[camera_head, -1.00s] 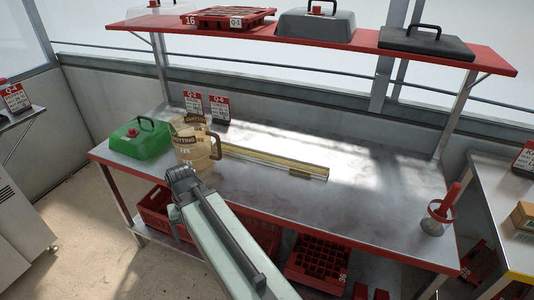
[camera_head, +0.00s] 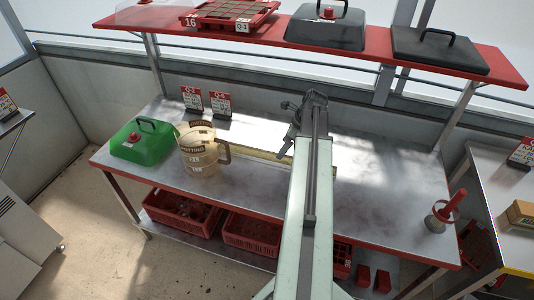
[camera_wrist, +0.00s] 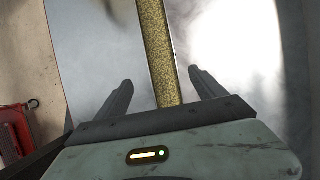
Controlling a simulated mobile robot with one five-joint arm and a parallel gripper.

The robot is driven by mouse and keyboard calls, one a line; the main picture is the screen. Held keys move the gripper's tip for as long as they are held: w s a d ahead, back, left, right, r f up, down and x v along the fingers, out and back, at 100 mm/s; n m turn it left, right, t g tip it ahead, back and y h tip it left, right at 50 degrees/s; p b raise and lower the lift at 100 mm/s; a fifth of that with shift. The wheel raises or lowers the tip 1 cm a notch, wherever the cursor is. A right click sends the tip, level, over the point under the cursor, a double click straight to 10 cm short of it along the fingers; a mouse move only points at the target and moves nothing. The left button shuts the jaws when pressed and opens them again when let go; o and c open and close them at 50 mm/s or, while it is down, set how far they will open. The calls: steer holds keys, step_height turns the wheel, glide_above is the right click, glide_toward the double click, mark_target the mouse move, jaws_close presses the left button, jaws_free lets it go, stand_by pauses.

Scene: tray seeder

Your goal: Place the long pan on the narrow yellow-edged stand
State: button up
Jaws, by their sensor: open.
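The long pan (camera_head: 255,153) lies on the red-edged metal table, a narrow strip with gold, grainy contents. My arm hides part of it in the head view. In the wrist view the pan (camera_wrist: 157,50) runs from the top edge down to my gripper's palm. My gripper (camera_wrist: 160,88) is open and empty, one finger on each side of the pan with gaps between; its height above the pan is unclear. In the head view my gripper (camera_head: 290,135) is over the table's back half. A yellow-edged stand (camera_head: 516,271) is partly in view at the right edge.
A beige jug (camera_head: 198,158) and a green lidded box (camera_head: 139,147) stand left of the pan. Two sign cards stand behind. A red-handled tool (camera_head: 445,210) is at the table's right end. A loaded red shelf (camera_head: 370,38) spans above.

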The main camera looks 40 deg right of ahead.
mark_target(273, 160)
steer(key=b+x, duration=0.7)
steer(key=x, duration=0.1)
steer(key=shift+w+d, duration=0.15)
steer(key=shift+d, duration=0.05)
steer(key=shift+r, duration=0.15)
steer(key=shift+c, duration=0.3)
jaws_close()
steer(key=shift+r, duration=0.15)
